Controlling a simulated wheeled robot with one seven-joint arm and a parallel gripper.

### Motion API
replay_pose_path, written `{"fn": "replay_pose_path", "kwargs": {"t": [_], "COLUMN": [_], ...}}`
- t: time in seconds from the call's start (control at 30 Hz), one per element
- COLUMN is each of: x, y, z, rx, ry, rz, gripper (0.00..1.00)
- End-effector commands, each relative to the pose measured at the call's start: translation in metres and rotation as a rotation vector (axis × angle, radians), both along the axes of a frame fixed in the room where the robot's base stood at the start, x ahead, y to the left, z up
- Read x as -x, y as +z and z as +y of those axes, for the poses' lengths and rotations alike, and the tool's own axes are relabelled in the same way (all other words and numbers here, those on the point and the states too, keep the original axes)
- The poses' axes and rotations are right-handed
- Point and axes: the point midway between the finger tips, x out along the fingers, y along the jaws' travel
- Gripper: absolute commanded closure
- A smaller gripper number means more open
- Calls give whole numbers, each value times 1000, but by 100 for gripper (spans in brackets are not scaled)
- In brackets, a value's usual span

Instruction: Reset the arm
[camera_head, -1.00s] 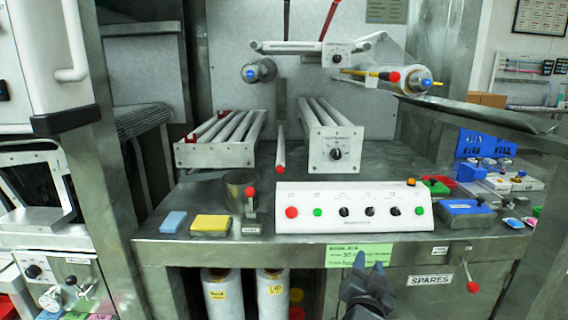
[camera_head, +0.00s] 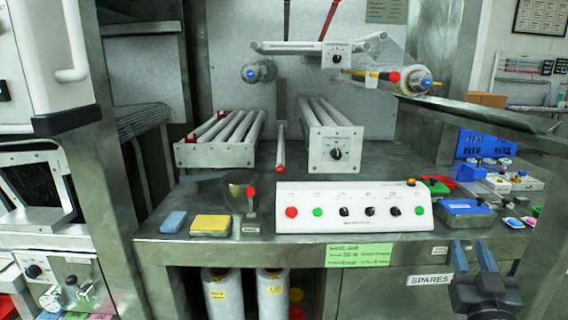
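My gripper (camera_head: 473,257) is at the lower right, in front of the bench's front face and right of the SPARES label (camera_head: 430,279). Its two blue-tipped fingers point up and stand apart, with nothing seen between them. The rest of my arm is out of view below.
The steel bench (camera_head: 250,262) carries a white control panel (camera_head: 354,207), blue (camera_head: 173,222) and yellow (camera_head: 211,225) blocks, and a red-knobbed lever (camera_head: 250,205). Two roller units stand behind. Small parts and a blue bin (camera_head: 485,145) crowd the right. White rolls (camera_head: 222,298) stand below.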

Motion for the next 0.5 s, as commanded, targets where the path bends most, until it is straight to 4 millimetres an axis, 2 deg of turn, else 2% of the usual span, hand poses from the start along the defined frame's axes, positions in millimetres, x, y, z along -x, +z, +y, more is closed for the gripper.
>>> {"fn": "replay_pose_path", "kwargs": {"t": [0.03,0.2,0.37,0.5], "x": [15,64,117,170], "y": [0,-8,-27,-48], "z": [-9,-17,-14,-5], "rx": [55,182,261,291], "ry": [8,58,113,164], "rz": [8,48,110,183], "gripper": [63,63,63,63]}}
